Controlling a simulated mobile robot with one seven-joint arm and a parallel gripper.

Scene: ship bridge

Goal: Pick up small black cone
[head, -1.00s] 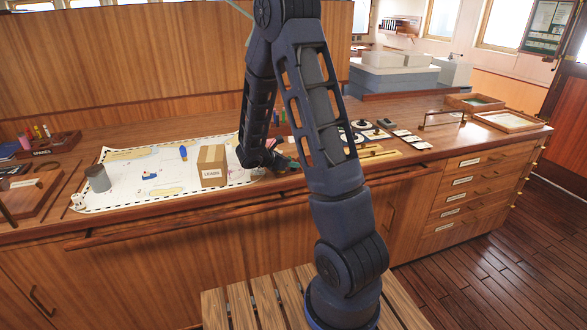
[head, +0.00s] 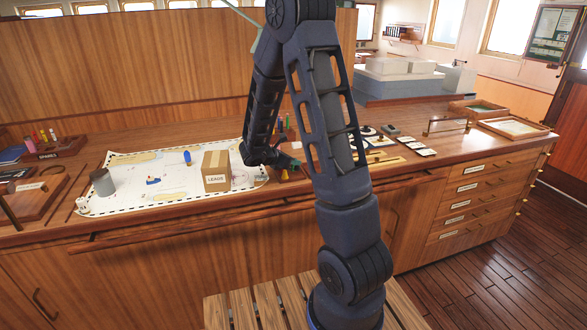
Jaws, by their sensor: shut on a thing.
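My gripper (head: 287,164) is at the right end of the chart, just right of the cardboard box (head: 217,181), low over the wooden console top. It is small in the head view and partly covered by my own arm. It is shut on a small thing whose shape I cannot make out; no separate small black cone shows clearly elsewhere. A small brownish spot shows just under the fingers.
The chart (head: 130,195) bears a grey cylinder (head: 103,182), a small boat model (head: 153,181) and a blue piece (head: 187,157). A pen rack (head: 47,150) stands at left. Round items and cards (head: 415,145) lie right of my arm. A rail (head: 250,202) runs along the front edge.

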